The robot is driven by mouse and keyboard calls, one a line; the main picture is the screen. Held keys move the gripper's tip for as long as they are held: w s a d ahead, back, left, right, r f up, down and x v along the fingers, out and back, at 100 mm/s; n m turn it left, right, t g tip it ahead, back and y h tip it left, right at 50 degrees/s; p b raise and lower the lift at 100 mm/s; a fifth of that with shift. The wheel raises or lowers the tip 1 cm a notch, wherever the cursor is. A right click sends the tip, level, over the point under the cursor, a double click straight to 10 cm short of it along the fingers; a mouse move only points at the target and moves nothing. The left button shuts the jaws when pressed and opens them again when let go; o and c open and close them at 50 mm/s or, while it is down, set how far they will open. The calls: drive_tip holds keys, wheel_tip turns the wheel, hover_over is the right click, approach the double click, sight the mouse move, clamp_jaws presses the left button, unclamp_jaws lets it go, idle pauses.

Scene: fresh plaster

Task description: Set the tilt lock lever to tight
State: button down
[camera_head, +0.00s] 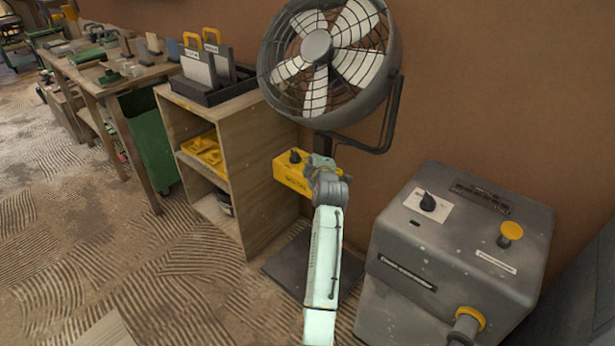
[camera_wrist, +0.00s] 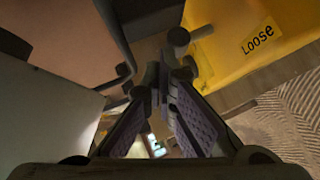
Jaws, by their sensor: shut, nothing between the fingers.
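The big grey fan (camera_head: 318,60) stands against the brown wall in the head view. A yellow box (camera_head: 290,174) with a dark knob on top sits on its stand, just left of my gripper (camera_head: 320,162). In the wrist view the yellow box (camera_wrist: 235,40) fills the upper right and carries a label reading "Loose". A dark round-ended bar (camera_wrist: 178,38), perhaps the tilt lock lever, sticks out at the box's left edge. My gripper (camera_wrist: 166,75) is shut and empty, its fingertips just below that bar; I cannot tell whether they touch. No "tight" label is readable.
A grey machine (camera_head: 400,262) with knobs stands to the right. A wooden shelf (camera_head: 262,190) stands left of the fan, with a workbench (camera_head: 100,75) farther left. The patterned floor (camera_head: 130,270) is largely clear at the lower left.

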drive_tip(key=shift+w+d, duration=0.4)
drive_tip(key=shift+w, duration=0.2)
drive_tip(key=shift+w+d+r+m+g, duration=0.2)
drive_tip(key=shift+w+m+g, duration=0.1)
drive_tip(key=shift+g, duration=0.1)
drive_tip(key=shift+f, duration=0.1)
drive_tip(key=shift+a, duration=0.1)
drive_tip(key=shift+r+p, duration=0.4)
drive_tip(key=shift+r, duration=0.45)
drive_tip(key=shift+r, duration=0.1)
